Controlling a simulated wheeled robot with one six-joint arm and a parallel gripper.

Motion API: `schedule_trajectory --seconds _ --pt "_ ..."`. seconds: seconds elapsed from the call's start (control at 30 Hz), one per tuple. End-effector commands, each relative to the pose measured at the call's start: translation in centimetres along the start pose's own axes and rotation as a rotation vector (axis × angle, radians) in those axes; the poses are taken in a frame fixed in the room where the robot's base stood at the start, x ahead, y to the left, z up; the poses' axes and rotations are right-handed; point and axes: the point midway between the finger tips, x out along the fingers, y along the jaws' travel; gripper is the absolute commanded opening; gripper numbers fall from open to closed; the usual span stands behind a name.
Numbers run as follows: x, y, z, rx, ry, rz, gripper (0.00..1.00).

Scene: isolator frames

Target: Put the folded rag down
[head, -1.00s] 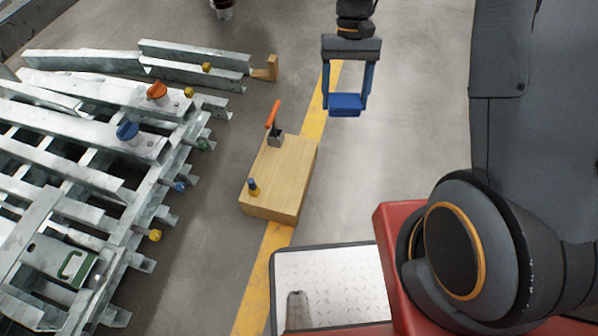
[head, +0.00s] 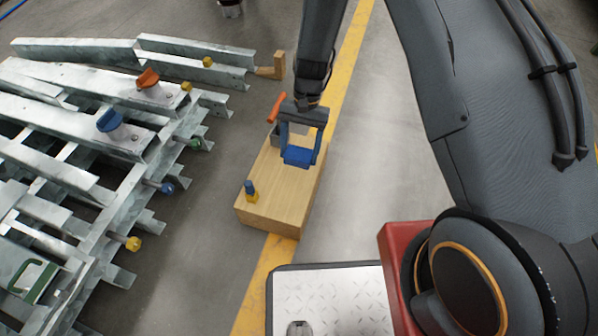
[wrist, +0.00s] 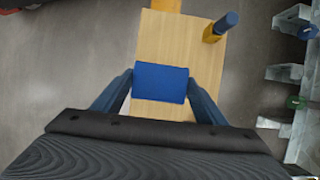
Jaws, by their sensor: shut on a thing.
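The folded rag (head: 298,157) is a small blue block-like bundle. My gripper (head: 299,150) is shut on it, one blue finger at each side. In the head view the rag shows over the far half of a light wooden block (head: 268,200). In the wrist view the rag (wrist: 161,82) sits between the fingertips with the wooden block (wrist: 185,40) behind it. I cannot tell whether the rag touches the wood.
A blue and yellow peg-like item (head: 250,191) stands at the block's near left corner. An orange-handled tool (head: 277,108) is at its far left. Galvanised frames (head: 100,150) with coloured knobs fill the left. Bare floor (head: 370,170) lies right of the block.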

Motion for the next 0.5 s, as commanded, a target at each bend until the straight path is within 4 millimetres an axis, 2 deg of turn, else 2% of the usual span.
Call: schedule_trajectory --seconds 0.03,0.2,0.37,0.5 --pt "1.2 0.0 -0.5 0.001 -0.002 0.002 0.45" --pt "3.9 0.1 -1.6 -0.001 -0.003 0.002 0.45" --pt "5.0 0.0 -2.1 -0.001 -0.001 0.001 0.45" --pt "6.8 0.1 -2.8 -0.001 -0.003 0.002 0.45"
